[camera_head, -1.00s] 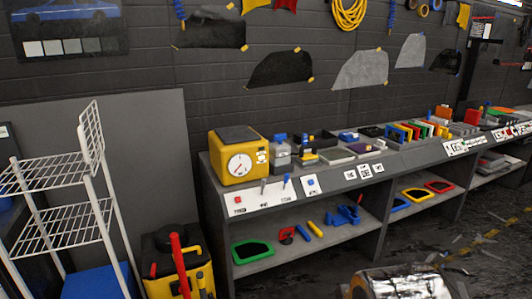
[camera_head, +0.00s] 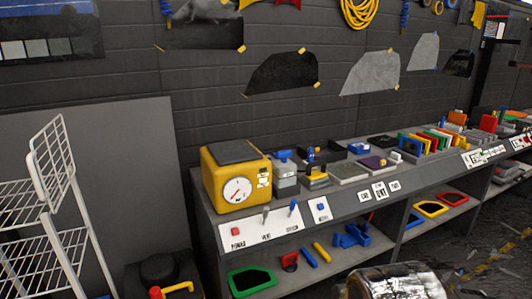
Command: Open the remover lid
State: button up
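No lid is clearly marked as the remover lid. A grey container with a blue top (camera_head: 284,172) stands on the bench just right of a yellow box with a round dial (camera_head: 237,180); I cannot tell whether it is the remover. The blue top sits on the container. Right of it are a black tray (camera_head: 322,153) and a small yellow-and-dark item (camera_head: 316,178). My gripper is not in view; a shiny foil-like cylinder at the bottom edge appears to be part of my own arm.
The bench's sloped front carries a switch panel (camera_head: 262,226) with a red button and small levers. The lower shelf (camera_head: 330,258) holds a green frame (camera_head: 251,281) and small tools. A white wire rack (camera_head: 45,215) stands at left, with a black-and-yellow unit (camera_head: 162,275) beside it.

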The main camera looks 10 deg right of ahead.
aim_at(359, 145)
jog(key=z, duration=0.05)
jog(key=i, duration=0.15)
jog(key=z, duration=1.35)
jog(key=i, duration=3.05)
